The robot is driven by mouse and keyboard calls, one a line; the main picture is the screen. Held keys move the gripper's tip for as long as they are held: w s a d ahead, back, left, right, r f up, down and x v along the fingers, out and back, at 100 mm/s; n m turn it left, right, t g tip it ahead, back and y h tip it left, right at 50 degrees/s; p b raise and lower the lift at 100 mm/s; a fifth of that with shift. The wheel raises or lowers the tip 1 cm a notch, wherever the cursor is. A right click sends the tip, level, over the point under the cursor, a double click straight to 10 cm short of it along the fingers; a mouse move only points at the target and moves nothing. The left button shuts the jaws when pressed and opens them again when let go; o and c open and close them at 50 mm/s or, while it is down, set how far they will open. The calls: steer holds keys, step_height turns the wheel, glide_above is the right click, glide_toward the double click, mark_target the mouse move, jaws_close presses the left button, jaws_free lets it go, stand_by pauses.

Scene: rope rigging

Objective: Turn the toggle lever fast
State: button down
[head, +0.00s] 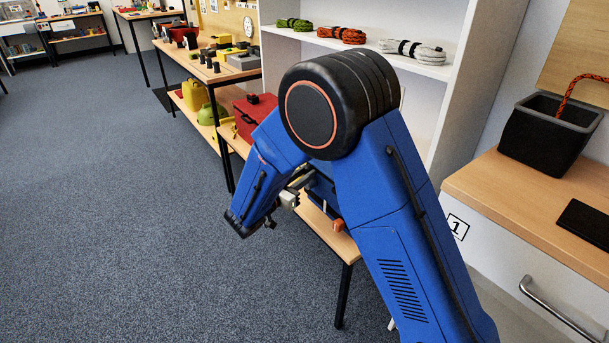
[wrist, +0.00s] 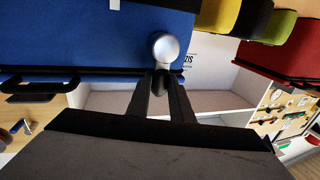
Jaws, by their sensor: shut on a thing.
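In the wrist view, my gripper (wrist: 160,84) has its two dark fingers close together, with the toggle lever (wrist: 163,48) at their tips. The lever's end is a round silver knob, and a dark piece below it sits between the fingertips. The lever stands in front of a blue surface (wrist: 80,35) with a dark lower edge. The lever's base and pivot are hidden. In the head view, my blue arm bends down over a low wooden table and hides most of the work area. A small grey metal part (head: 289,200) shows beside the arm.
The low table (head: 330,238) carries a small orange piece (head: 338,225). A red case (head: 252,113) lies behind. Shelves hold green (head: 293,24), orange (head: 341,35) and white (head: 412,51) rope coils. A black bin (head: 551,132) stands on the right cabinet. Carpet at left is clear.

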steer(key=c, duration=1.6)
jaws_free()
steer(key=v, duration=1.7)
steer(key=shift+s+a, duration=0.1)
steer(key=shift+s, duration=0.1)
steer(key=shift+s+a, duration=0.1)
